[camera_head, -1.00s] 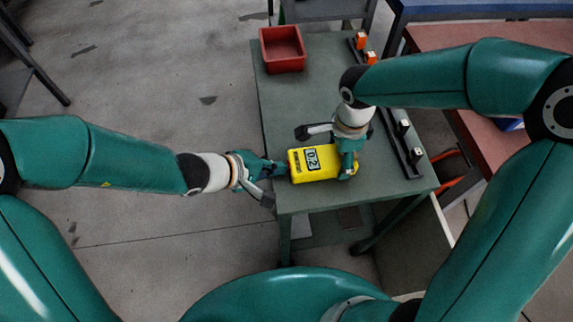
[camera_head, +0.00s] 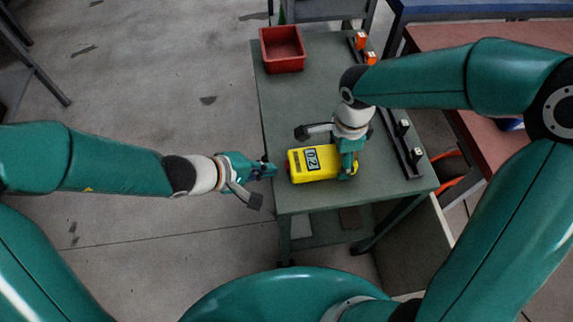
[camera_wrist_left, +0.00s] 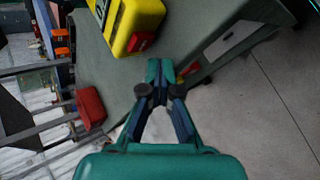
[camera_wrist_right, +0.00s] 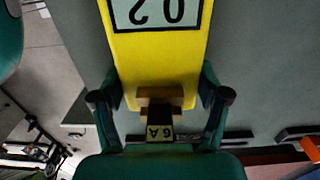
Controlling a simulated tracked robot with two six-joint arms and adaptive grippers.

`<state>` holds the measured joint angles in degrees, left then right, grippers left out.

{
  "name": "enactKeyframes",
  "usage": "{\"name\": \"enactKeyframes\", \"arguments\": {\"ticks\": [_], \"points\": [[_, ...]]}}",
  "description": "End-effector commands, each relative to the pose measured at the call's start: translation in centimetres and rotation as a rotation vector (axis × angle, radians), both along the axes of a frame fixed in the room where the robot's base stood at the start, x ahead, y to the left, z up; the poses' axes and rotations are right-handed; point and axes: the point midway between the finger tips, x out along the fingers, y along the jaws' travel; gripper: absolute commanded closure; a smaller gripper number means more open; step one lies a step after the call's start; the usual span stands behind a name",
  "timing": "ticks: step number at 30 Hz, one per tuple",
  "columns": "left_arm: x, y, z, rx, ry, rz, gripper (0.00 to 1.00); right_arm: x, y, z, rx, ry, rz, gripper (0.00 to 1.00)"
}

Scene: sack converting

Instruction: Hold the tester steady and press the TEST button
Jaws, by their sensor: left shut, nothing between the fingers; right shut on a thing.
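The yellow tester (camera_head: 313,165) lies on the green table with its display facing up. Its display and a small block marked 6A show in the right wrist view (camera_wrist_right: 158,45). A red button (camera_wrist_left: 140,42) sits on the tester's end that faces my left gripper. My right gripper (camera_head: 347,172) is shut across the tester's other end, one finger on each side in the right wrist view. My left gripper (camera_head: 270,170) is shut and empty, at the table's left edge, with a small gap to the button end.
A red bin (camera_head: 282,49) stands at the table's far left corner. Dark rails with orange and white blocks (camera_head: 370,58) run along the right side. The green table (camera_head: 295,105) is clear between bin and tester. Open floor lies to the left.

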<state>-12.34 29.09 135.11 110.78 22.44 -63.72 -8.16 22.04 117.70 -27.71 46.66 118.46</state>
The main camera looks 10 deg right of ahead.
Motion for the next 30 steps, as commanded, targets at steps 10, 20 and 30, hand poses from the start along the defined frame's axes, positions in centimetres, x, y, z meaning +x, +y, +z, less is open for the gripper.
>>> {"name": "enactKeyframes", "arguments": {"ticks": [10,20,30], "points": [[0.1,3.5,0.0,0.000,0.000,0.004,1.00,0.0,0.0,0.0,0.000,-0.001,0.000,0.74],[0.0,4.5,0.0,0.000,0.001,0.001,1.00,0.0,0.0,0.0,0.000,0.000,0.000,0.74],[0.0,4.5,0.0,0.000,0.000,0.000,1.00,0.0,0.0,0.0,0.000,-0.001,0.000,0.74]]}}
